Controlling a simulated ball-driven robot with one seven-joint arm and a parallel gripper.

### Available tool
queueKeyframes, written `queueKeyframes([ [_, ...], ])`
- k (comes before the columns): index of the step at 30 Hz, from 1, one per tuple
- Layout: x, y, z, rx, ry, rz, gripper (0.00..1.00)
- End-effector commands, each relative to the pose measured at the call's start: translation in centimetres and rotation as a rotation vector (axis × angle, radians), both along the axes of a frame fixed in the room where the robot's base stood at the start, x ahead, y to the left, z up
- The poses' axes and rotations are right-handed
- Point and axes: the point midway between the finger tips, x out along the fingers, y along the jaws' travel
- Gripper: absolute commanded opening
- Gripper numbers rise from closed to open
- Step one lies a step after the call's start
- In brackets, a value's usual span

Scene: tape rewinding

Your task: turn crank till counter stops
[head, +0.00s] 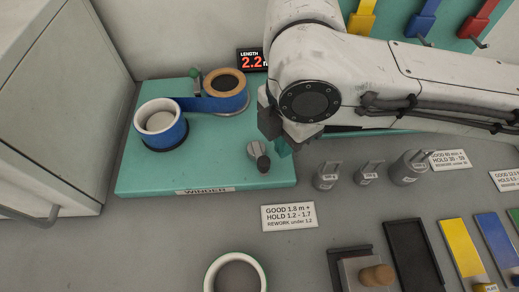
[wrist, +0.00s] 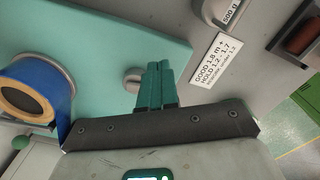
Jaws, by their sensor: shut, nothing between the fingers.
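The winder is a teal board (head: 215,175) with a blue tape roll in a white ring (head: 160,122) at left and a tan-cored blue roll (head: 226,90) behind it, with blue tape between them. The crank (head: 257,152), a grey arm with a dark knob, sits at the board's right side. The counter (head: 251,61) reads LENGTH 2.2, its right edge hidden by my arm. My gripper (head: 283,148) is shut and empty, just right of the crank. In the wrist view my teal fingers (wrist: 155,84) are together, and a grey piece of the crank (wrist: 132,80) shows beside them, partly hidden.
A sign (head: 289,217) reads GOOD 1.8 m +, HOLD 1.2 - 1.7, REWORK under 1.2. Several grey weights (head: 327,176) stand right of the board. A white-rimmed ring (head: 235,272) and a black tray (head: 412,256) lie in front.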

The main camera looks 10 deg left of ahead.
Motion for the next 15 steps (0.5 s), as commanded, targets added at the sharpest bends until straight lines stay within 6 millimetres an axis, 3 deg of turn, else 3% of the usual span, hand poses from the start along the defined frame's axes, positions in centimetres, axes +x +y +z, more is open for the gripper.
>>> queueKeyframes([
  [15, -1.4, 0.5, 0.0, 0.0, 0.001, 0.0, 0.0],
])
